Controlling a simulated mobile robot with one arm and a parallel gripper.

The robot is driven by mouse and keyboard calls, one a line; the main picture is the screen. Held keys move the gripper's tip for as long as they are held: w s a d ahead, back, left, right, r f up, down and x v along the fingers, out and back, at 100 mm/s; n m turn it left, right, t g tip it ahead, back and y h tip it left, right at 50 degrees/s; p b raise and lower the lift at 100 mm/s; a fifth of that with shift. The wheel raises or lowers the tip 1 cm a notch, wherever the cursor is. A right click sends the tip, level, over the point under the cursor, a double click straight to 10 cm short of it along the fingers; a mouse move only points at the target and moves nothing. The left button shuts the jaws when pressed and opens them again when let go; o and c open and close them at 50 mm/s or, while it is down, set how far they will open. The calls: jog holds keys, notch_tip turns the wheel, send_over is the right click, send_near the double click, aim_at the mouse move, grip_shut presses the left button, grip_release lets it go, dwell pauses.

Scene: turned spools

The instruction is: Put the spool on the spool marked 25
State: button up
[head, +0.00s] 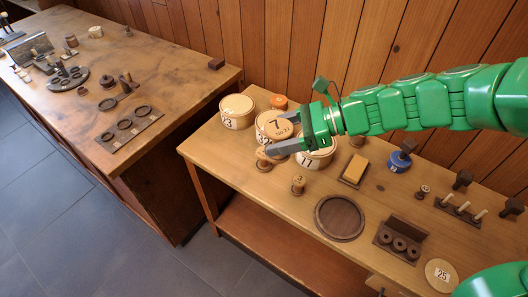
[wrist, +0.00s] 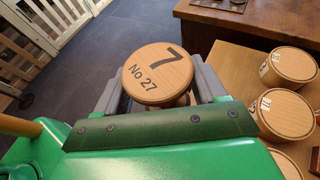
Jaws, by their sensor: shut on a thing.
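My gripper (head: 281,134) is shut on a wooden spool (head: 276,124) with a round pale top printed "7" and "No 27". In the wrist view the spool (wrist: 158,72) sits upright between the two grey fingers of my gripper (wrist: 160,86), its lower part mostly hidden. In the head view the held spool overlaps the row of tins at the back left of the bench. The spool marked 25 (head: 441,275) shows as a pale disc near the bench's front right edge, well apart from my gripper.
Tins marked 23 (head: 237,112) and 11 (head: 315,158) stand near my gripper. A dark round tray (head: 340,218), a ring rack (head: 398,243), a yellow-topped block (head: 353,172), a blue jar (head: 399,162) and a peg rack (head: 460,212) occupy the bench towards the right.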

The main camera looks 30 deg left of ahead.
jog(key=shift+w+a+f, duration=0.1)
jog(key=shift+f, duration=1.3)
send_over(264, 160)
jog(key=s+d, duration=0.1)
jog(key=d, duration=0.1)
notch_tip(264, 160, down, 4)
jog(key=shift+s+d, duration=0.1)
jog(key=shift+d, duration=0.05)
jog(key=w+a+f, duration=0.1)
jog(key=f, duration=0.1)
jog(key=w+a+f, duration=0.2)
jog(key=f, duration=0.1)
jog(key=shift+w+a+f, duration=0.15)
jog(key=shift+a+f, duration=0.05)
jog(key=shift+f, duration=0.1)
jog(key=shift+w+a+f, duration=0.15)
jog(key=shift+a+f, duration=0.05)
jog(key=shift+f, duration=1.6)
grip_shut()
jog(key=shift+f, duration=0.15)
jog(key=shift+f, duration=0.4)
jog(key=o, duration=1)
grip_release()
